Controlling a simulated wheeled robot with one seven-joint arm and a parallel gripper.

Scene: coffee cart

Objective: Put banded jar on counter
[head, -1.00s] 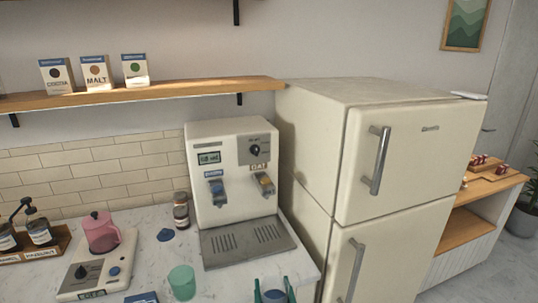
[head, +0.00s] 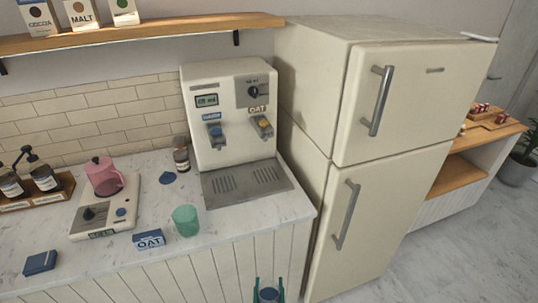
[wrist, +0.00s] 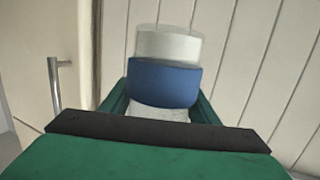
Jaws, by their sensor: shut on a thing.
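The banded jar (wrist: 165,84) is whitish and translucent with a wide blue band, seen close up in the wrist view. My gripper (head: 268,293) is shut on it, with a green finger on each side. In the head view the jar (head: 268,294) shows only in part, at the bottom edge. The gripper and jar are in front of the counter's panelled front, apart from the marble counter top (head: 240,213). The lower part of the jar is hidden by my gripper in the wrist view.
The drink dispenser (head: 232,120) stands behind. A scale (head: 105,214) carries a pink pitcher (head: 104,177). The fridge (head: 385,150) bounds the right. Bare counter lies right of the cup.

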